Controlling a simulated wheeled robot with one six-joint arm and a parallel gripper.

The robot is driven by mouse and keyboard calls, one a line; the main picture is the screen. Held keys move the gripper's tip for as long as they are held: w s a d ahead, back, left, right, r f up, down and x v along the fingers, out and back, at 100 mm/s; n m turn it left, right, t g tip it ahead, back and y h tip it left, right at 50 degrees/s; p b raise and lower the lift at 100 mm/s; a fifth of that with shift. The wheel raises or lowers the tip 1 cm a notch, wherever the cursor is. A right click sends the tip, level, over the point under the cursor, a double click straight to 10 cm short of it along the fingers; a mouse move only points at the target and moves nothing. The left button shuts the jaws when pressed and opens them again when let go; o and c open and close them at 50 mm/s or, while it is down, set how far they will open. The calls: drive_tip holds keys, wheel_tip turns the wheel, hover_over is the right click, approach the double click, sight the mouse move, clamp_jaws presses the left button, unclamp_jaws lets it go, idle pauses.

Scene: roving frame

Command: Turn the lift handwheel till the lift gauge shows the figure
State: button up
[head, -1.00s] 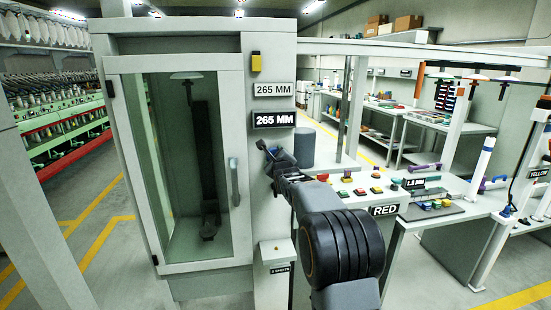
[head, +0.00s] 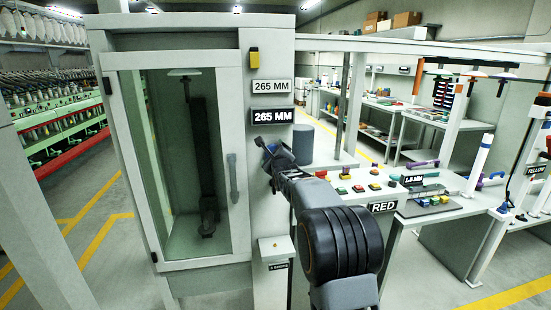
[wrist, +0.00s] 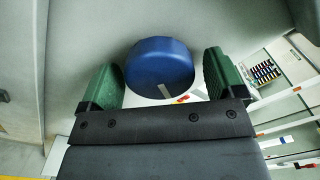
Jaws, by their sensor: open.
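A blue round wheel or knob (wrist: 160,68), likely the lift handwheel, shows in the wrist view between my gripper's green fingers, with a pale mark on its lower rim. My gripper (wrist: 163,80) is open, one finger on each side of the wheel, with visible gaps; I cannot tell its depth from the fingertips. In the head view my gripper (head: 268,153) is at the cabinet's right post and the wheel is hidden. On that post a white plate (head: 272,86) reads 265 MM and a black plate (head: 272,116) below also reads 265 MM. I cannot tell which is the gauge.
A glass-doored cabinet (head: 118,45) stands left of the post. A yellow box (head: 254,58) and a small lower box (head: 276,247) are on the post. A bench with coloured buttons (head: 359,189) and a RED sign (head: 383,206) is close right of my arm.

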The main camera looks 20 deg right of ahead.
drive_tip(key=s+a+b, duration=0.2)
drive_tip(key=s, duration=1.1)
drive_tip(key=shift+s+a+b, duration=0.25)
drive_tip(key=shift+a+b, duration=0.05)
drive_tip(key=shift+a, duration=0.05)
drive_tip(key=s+a+f+n+g+y+p, duration=0.1)
drive_tip(key=s+f+n+g, duration=0.3)
drive_tip(key=f+n, duration=0.35)
drive_tip(key=s+a+f+n+g, duration=0.2)
drive_tip(key=s+f+n+g, duration=0.3)
drive_tip(key=n, duration=0.4)
drive_tip(key=s+a+n+g+p, duration=0.1)
drive_tip(key=s+a+n+p, duration=0.1)
drive_tip(key=s, duration=0.4)
drive_tip(key=s+a+n+g+y+p, duration=0.1)
drive_tip(key=s+a+n+g, duration=0.1)
drive_tip(key=s+a+n, duration=0.2)
drive_tip(key=s+a+n+g+y+p, duration=0.1)
drive_tip(key=s+a+n+g+p, duration=0.1)
drive_tip(key=s+n, duration=0.4)
drive_tip(key=shift+s+a+f+p, duration=0.35)
drive_tip(key=shift+s+a, duration=0.35)
drive_tip(key=shift+s, duration=0.35)
